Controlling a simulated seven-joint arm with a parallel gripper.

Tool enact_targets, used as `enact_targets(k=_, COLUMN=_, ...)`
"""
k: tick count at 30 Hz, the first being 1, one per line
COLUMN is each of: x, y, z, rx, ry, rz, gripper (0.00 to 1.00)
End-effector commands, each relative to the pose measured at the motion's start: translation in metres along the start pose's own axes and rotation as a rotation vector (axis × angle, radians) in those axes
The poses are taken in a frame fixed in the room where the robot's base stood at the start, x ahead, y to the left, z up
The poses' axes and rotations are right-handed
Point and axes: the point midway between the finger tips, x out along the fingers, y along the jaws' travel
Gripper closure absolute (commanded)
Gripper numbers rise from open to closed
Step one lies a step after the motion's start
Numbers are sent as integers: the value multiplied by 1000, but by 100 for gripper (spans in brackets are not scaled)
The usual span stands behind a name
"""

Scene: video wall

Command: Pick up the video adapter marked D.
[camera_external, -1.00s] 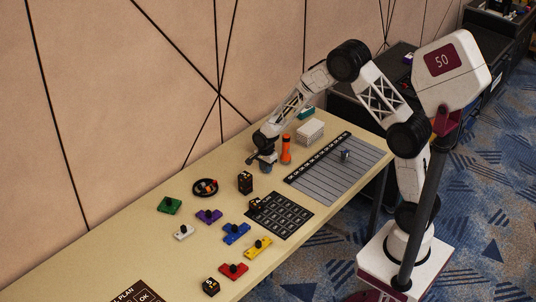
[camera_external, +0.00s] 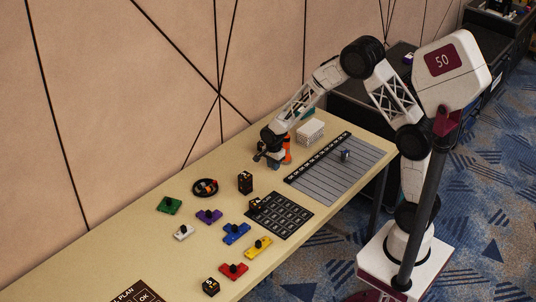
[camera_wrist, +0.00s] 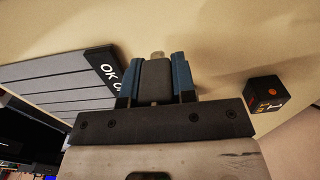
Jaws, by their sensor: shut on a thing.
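My gripper (camera_wrist: 156,76) shows in the wrist view with blue fingers shut on a dark grey block with a pale metal plug (camera_wrist: 157,55) at its far end. It looks like a video adapter, but no letter shows on it from here. In the external view my gripper (camera_external: 268,161) is over the back part of the table, just left of an orange flashlight-like thing (camera_external: 287,150). The held block is too small to make out there, and I cannot tell how far it is above the table.
The tan table (camera_external: 130,250) holds a grey striped board (camera_external: 335,172), a black grid mat (camera_external: 288,222), a white box (camera_external: 310,132), a black coil (camera_external: 205,187) and several coloured pieces. A black block (camera_external: 245,182) also shows in the wrist view (camera_wrist: 268,94).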

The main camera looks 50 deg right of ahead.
Motion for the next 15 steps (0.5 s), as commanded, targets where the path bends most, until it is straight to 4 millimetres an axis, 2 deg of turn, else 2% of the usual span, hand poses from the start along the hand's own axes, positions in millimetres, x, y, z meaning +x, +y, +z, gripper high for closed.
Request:
enact_targets(k=9, x=-6, y=57, z=-3, rx=0, ry=0, rz=0, gripper=98)
enact_targets(k=15, x=-9, y=86, z=-4, rx=0, ry=0, rz=-2, gripper=98)
